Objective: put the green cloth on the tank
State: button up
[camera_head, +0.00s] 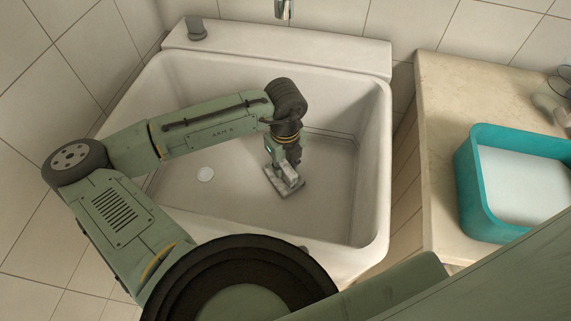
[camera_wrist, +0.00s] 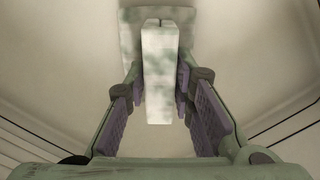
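A pale, mottled grey-green piece, which looks like the green cloth (camera_head: 291,188), is low in the white basin, with a flat part and a raised ridge. In the wrist view the ridge of the cloth (camera_wrist: 160,75) stands between the fingertips, with the flat part behind it. My gripper (camera_head: 287,163) points down over it. In the wrist view the purple pads of my gripper (camera_wrist: 160,88) lie close against both sides of the ridge, and it looks shut on it. Whether the cloth touches the basin floor is unclear. I cannot make out anything that is surely the tank.
The white basin (camera_head: 372,185) has high walls around my gripper, with a tap (camera_head: 283,9) above its back ledge. On the right, a beige counter (camera_head: 436,150) bears a teal-rimmed container (camera_head: 467,190) with a white inside.

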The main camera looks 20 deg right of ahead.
aim_at(285, 165)
jog(key=o, duration=0.4)
jog(key=shift+r+b, duration=0.5)
jog(key=shift+r, duration=3.4)
